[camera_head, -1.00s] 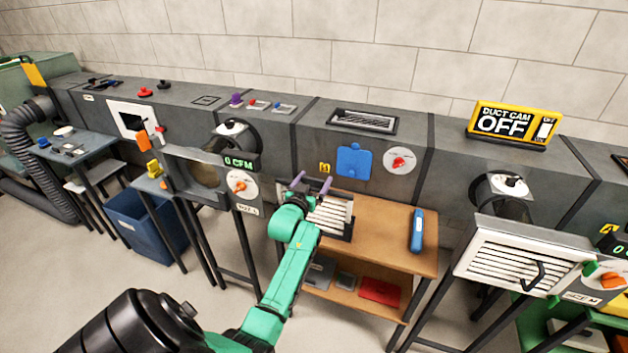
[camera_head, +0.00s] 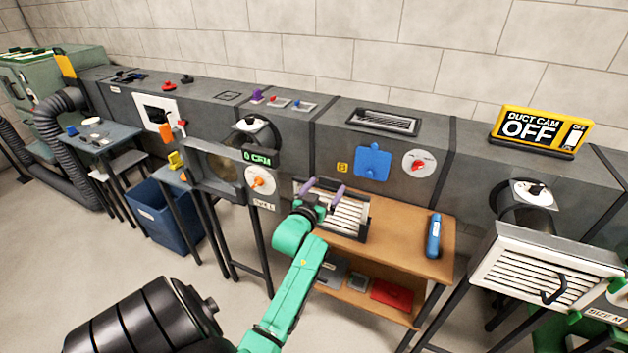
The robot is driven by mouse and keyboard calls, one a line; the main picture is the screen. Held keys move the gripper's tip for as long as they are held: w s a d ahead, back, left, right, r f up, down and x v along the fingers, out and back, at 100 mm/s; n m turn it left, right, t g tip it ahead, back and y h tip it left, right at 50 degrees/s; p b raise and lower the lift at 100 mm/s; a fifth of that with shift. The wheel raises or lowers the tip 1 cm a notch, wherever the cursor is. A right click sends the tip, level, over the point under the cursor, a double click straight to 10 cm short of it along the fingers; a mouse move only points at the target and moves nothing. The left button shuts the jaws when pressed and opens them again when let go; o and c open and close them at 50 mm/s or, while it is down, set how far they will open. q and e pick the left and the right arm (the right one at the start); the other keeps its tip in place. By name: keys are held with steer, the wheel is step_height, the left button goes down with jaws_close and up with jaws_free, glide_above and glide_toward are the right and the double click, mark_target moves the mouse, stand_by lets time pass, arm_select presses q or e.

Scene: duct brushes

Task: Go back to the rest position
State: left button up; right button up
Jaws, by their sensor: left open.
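My left gripper (camera_head: 324,190) is open, its two purple fingers apart with nothing seen between them. Its green arm comes up from the lower part of the picture. The gripper stands in front of a white louvred grille (camera_head: 349,215) in a dark frame on the wooden bench and hides part of it. I cannot tell whether they touch. My right gripper is not in view.
The wooden bench (camera_head: 400,245) holds a blue cylinder (camera_head: 433,236) at its right, with a red case (camera_head: 391,296) on the shelf below. A grey duct (camera_head: 290,125) runs behind. A louvred grille box (camera_head: 540,275) juts out at right. A blue bin (camera_head: 165,215) stands at left.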

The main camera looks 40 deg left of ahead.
arm_select(q)
steer(key=v, duration=0.9)
steer(key=shift+s+b, duration=0.2)
steer(key=shift+b, duration=0.25)
steer(key=shift+d, duration=0.1)
steer(key=s+d+f+m+g+h, duration=0.15)
steer(key=d+f, duration=0.25)
steer(key=f, duration=0.6)
steer(key=s+d+f+m+g+h, duration=0.1)
steer(key=s+d+f+g+h, duration=0.15)
steer(key=f, duration=0.75)
steer(key=s+d+f+m+g+h, duration=0.15)
steer(key=d+f, duration=0.25)
steer(key=f, duration=0.7)
steer(key=s+d+f+g, duration=0.4)
steer(key=s+f+g, duration=0.1)
steer(key=s+f, duration=0.55)
steer(key=s+f+m+g, duration=0.1)
steer(key=s+f, duration=0.3)
steer(key=s, duration=0.5)
steer(key=s+a+f+m+g, duration=0.1)
steer(key=s+f+g, duration=0.2)
steer(key=s, duration=0.5)
steer(key=shift+s+f+g, duration=0.35)
steer(key=shift+f, duration=0.45)
